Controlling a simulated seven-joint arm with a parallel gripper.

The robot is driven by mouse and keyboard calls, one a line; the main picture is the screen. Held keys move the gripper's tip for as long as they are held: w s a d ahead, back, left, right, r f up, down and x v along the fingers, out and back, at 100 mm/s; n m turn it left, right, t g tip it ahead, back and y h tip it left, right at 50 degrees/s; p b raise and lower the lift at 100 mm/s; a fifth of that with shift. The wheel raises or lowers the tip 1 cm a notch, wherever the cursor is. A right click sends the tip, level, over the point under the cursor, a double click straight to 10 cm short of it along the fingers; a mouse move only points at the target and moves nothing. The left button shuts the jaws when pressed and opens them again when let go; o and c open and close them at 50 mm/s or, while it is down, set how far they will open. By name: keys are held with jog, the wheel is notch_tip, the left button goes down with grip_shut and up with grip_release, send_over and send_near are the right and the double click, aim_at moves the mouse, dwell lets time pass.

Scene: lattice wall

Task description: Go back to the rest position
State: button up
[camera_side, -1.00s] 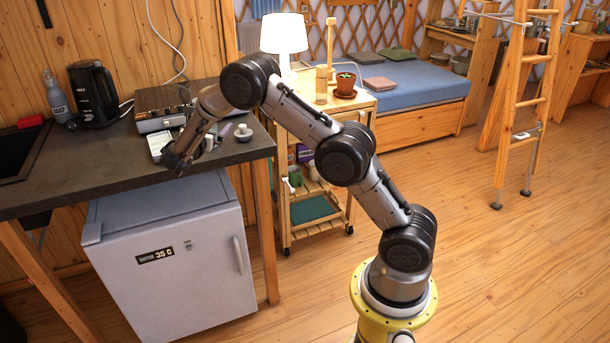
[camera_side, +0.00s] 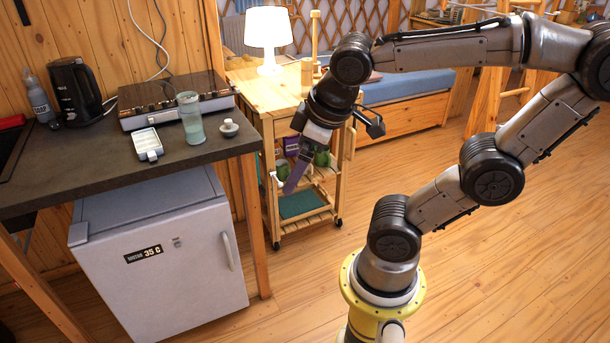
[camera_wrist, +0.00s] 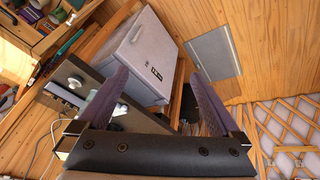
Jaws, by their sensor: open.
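My gripper (camera_side: 297,176) hangs in the air in front of the wooden trolley, to the right of the dark counter, with its fingers pointing down. It holds nothing that I can see. In the wrist view my gripper (camera_wrist: 158,92) has its two purple-grey fingers wide apart with nothing between them. My arm is bent high, its upper links stretching toward the right edge of the side view. The plant pot on the trolley is hidden behind my arm.
The counter (camera_side: 90,180) holds a glass jar (camera_side: 192,120), a white tray (camera_side: 147,143), a lidded dish (camera_side: 229,128), a stove (camera_side: 165,103) and a kettle (camera_side: 75,90). A fridge (camera_side: 165,255) stands below. The trolley (camera_side: 262,92) carries a lamp (camera_side: 268,30). Floor at right is clear.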

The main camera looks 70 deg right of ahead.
jog(key=shift+s+a+f+m+t+y, duration=0.15)
jog(key=shift+s+a+m+t+y, duration=0.15)
jog(key=shift+s+a, duration=0.35)
jog(key=shift+s+a+f+m+t+y, duration=0.1)
jog(key=shift+s+a+m+t+y, duration=0.2)
jog(key=shift+a, duration=0.4)
jog(key=shift+s, duration=0.1)
dwell(0.8)
